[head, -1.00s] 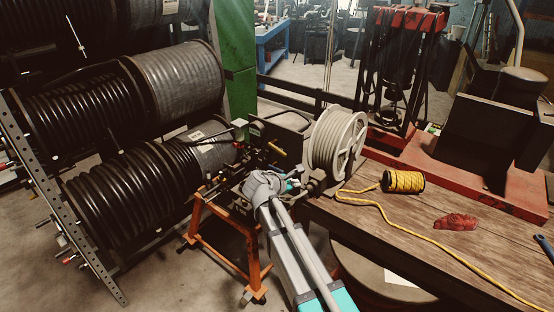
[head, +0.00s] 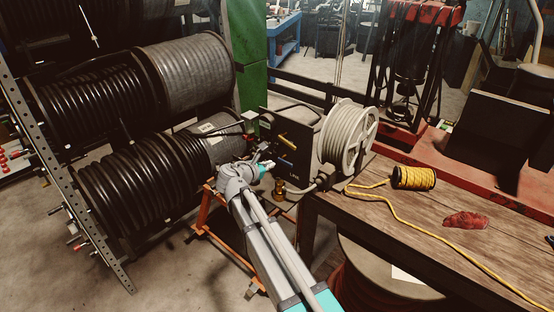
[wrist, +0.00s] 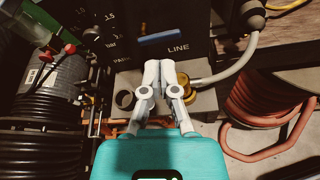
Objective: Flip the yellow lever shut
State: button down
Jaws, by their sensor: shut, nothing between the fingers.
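The yellow lever (head: 285,141) is on the dark front panel of the crimper (head: 303,168), above a blue lever (head: 287,161). It looks slanted, but at this size I cannot tell its exact position. My gripper (head: 268,165) is in front of the panel, lower and to the left of the yellow lever, and apart from it. In the wrist view my gripper (wrist: 159,68) has its fingers together and empty, below the blue lever (wrist: 162,37) and the word LINE. The yellow lever is not clearly visible in the wrist view.
A brass fitting (wrist: 188,92) sits just right of my fingers. A grey hose reel (head: 346,138) stands right of the panel. Large black hose rolls (head: 140,180) fill the left. The wooden bench (head: 430,215) carries a yellow rope spool (head: 414,178) and a red rag (head: 466,220).

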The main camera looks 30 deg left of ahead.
jog(key=b+x, duration=0.3)
jog(key=x, duration=0.6)
jog(key=shift+w+f, duration=0.1)
jog(key=shift+w, duration=0.3)
jog(key=shift+s+d+r+p, duration=0.1)
jog(key=shift+d+r+p, duration=0.15)
jog(key=shift+r+p, duration=0.75)
jog(key=shift+s+d+r+p, duration=0.15)
jog(key=shift+d+r+p, duration=0.05)
jog(key=shift+r+p, duration=0.75)
